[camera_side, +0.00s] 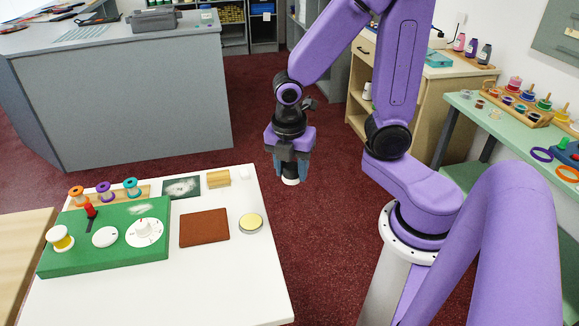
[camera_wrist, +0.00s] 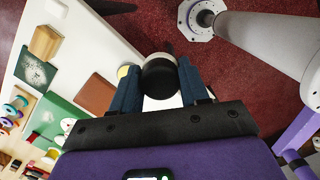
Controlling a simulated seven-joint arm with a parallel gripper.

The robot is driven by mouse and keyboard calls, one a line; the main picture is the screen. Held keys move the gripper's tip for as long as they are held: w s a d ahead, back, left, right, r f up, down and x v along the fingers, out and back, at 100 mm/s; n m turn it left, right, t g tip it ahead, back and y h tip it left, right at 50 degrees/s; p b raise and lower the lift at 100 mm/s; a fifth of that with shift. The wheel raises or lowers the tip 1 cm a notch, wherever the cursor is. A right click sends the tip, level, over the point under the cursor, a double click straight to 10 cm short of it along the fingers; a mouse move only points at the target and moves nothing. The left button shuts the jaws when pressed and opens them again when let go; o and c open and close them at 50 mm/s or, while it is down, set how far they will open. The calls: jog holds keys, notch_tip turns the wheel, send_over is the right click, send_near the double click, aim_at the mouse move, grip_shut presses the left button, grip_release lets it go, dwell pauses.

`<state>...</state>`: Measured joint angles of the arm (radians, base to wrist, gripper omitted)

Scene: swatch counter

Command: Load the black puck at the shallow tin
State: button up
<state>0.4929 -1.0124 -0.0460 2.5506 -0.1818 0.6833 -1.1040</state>
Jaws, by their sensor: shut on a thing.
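The black puck (camera_wrist: 160,77) is between my gripper's fingers in the wrist view. It looks like a dark round body with white showing at its end. My gripper (camera_side: 290,174) is shut on it and holds it in the air, beyond the right edge of the white table in the side view. There the puck (camera_side: 290,181) shows only as a dark band with a pale bottom, the rest hidden by the fingers. The shallow tin (camera_side: 251,223) is round with a pale yellow inside and stands near the table's right edge. In the wrist view the tin (camera_wrist: 123,71) is partly covered.
A brown pad (camera_side: 204,227) lies left of the tin. A green board (camera_side: 104,236) carries white discs, a yellow-and-white spool and a red lever. Several coloured spools (camera_side: 104,190), a dark card (camera_side: 182,187), a wooden block (camera_side: 218,178) and a small white piece (camera_side: 246,174) line the back.

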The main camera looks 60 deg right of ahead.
jog(key=o, duration=0.3)
jog(key=shift+c, duration=0.9)
jog(key=w+a+f, duration=0.1)
jog(key=w+a, duration=0.1)
jog(key=w+a+f, duration=0.3)
jog(key=w+a, duration=0.2)
jog(key=shift+w+f, duration=0.1)
jog(key=shift+f, duration=0.15)
jog(key=shift+w+a+f, duration=0.1)
jog(key=shift+f, duration=2.95)
